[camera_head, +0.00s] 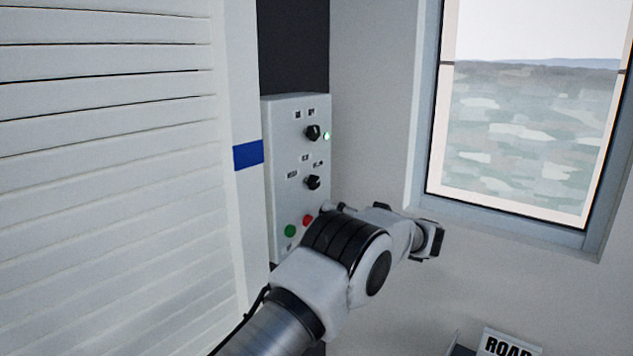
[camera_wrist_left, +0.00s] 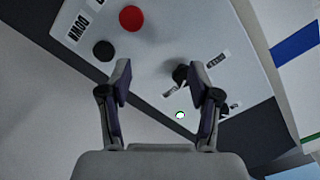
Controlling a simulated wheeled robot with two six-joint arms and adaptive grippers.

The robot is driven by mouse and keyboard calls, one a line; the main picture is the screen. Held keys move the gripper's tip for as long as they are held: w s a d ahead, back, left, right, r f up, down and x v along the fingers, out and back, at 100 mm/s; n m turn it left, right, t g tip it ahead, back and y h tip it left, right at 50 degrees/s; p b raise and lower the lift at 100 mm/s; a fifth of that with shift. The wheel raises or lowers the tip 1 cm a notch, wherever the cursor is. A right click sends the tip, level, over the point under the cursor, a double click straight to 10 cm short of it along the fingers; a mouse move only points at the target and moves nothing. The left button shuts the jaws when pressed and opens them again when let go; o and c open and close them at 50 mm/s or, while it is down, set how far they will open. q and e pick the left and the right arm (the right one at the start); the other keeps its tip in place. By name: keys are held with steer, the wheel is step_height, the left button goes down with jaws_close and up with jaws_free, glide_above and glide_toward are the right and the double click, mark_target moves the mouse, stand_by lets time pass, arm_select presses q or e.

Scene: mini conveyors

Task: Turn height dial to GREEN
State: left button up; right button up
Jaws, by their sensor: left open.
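A pale control panel (camera_head: 298,215) stands left of centre in the head view. It carries an upper black dial (camera_head: 313,132) and a lower black dial (camera_head: 312,182). A small green-white lamp (camera_head: 326,136) glows beside the upper dial. Which is the height dial I cannot read. In the left wrist view my left gripper (camera_wrist_left: 158,72) is open and empty, facing the panel. One black dial (camera_wrist_left: 181,75) shows just inside the right finger; contact cannot be judged. The right finger covers part of the panel. The lamp (camera_wrist_left: 180,115) shows between the fingers. My right gripper is not seen.
The panel also has a green button (camera_head: 290,231) and a red button (camera_head: 307,219). The wrist view shows the red button (camera_wrist_left: 131,18) and a dark button (camera_wrist_left: 103,51) by a DOWN label. A slatted shutter (camera_head: 110,130) stands left, a window (camera_head: 525,130) right.

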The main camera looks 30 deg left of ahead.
arm_select(q)
steer(key=p, duration=0.1)
glide_toward(317, 182)
steer(key=a, duration=0.2)
steer(key=shift+n, duration=0.3)
steer(key=a+p, duration=0.1)
steer(key=a, duration=0.4)
steer(key=a+p, duration=0.1)
steer(key=a, duration=0.1)
steer(key=shift+w+a+p, duration=0.2)
steer(key=shift+w+p, duration=0.1)
steer(key=shift+w, duration=0.05)
steer(key=shift+s+a+f+t, duration=0.1)
steer(key=shift+a+t, duration=0.2)
steer(key=shift+a, duration=0.25)
steer(key=shift+d, duration=0.1)
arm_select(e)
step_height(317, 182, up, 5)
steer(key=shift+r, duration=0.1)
arm_select(q)
steer(key=c, duration=1.2)
